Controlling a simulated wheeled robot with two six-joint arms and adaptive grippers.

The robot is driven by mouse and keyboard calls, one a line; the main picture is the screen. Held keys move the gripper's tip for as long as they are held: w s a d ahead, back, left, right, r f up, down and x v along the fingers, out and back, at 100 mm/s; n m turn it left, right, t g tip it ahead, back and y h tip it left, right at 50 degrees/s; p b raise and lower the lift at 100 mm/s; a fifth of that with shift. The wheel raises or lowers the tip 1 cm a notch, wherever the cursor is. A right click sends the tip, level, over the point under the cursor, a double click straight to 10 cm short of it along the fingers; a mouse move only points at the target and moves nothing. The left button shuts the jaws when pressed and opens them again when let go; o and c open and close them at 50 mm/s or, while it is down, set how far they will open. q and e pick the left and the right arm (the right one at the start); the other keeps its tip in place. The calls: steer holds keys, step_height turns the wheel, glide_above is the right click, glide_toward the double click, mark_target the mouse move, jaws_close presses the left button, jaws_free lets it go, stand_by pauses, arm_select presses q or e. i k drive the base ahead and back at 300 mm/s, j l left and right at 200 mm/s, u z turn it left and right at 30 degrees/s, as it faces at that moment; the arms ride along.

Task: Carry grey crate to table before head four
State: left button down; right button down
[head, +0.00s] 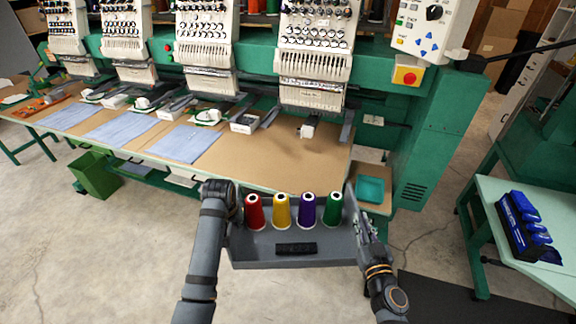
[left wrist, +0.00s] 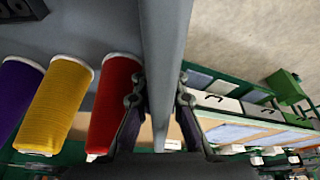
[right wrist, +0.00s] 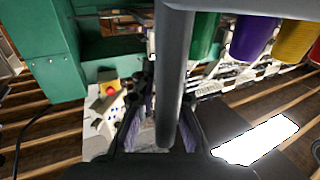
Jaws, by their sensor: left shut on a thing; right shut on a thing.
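The grey crate (head: 322,249) is held up between my two arms, in front of the brown table (head: 283,154) of the embroidery machine. Red (head: 255,211), yellow (head: 281,210), purple (head: 307,209) and green (head: 333,208) thread cones stand upright in it, with a small black item (head: 296,249) on its near side. My left gripper (left wrist: 160,100) is shut on the crate's left wall. My right gripper (right wrist: 168,105) is shut on its right wall. The rightmost machine head (head: 315,50) stands above the bare table section beyond the crate.
Blue cloths (head: 185,140) lie on the table further left. A teal tray (head: 370,189) sits just right of the table end. A pale green side table (head: 530,225) with a blue-filled holder (head: 525,228) stands at the right. A green bin (head: 96,175) is on the floor left.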

mark_target(289, 178)
steer(key=i+j, duration=0.1)
steer(key=i, duration=0.4)
steer(key=i+j, duration=0.1)
steer(key=i, duration=0.4)
